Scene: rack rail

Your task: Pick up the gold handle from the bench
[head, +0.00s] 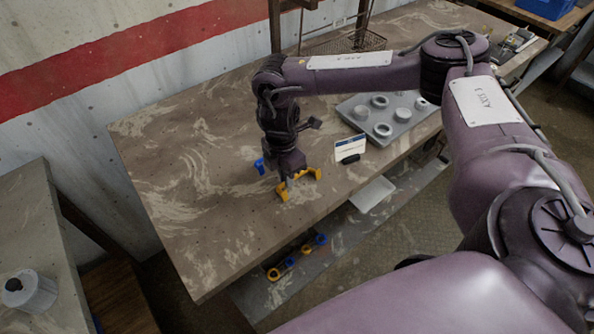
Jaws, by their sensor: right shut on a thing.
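The gold handle (306,174) is a yellow-gold bracket-like piece on or just above the marbled brown bench (190,210). My right gripper (289,178) points down over the handle's left part and is shut on it. The fingers hide part of the handle, and I cannot tell whether it touches the bench top. My left gripper is not in view.
A small blue piece (260,166) is close to the left of the gripper. A grey tray with round rings (387,118), a white card (350,149) and a black object (351,159) are to the right. Blue and yellow parts (298,257) lie on a lower shelf. The bench's left part is clear.

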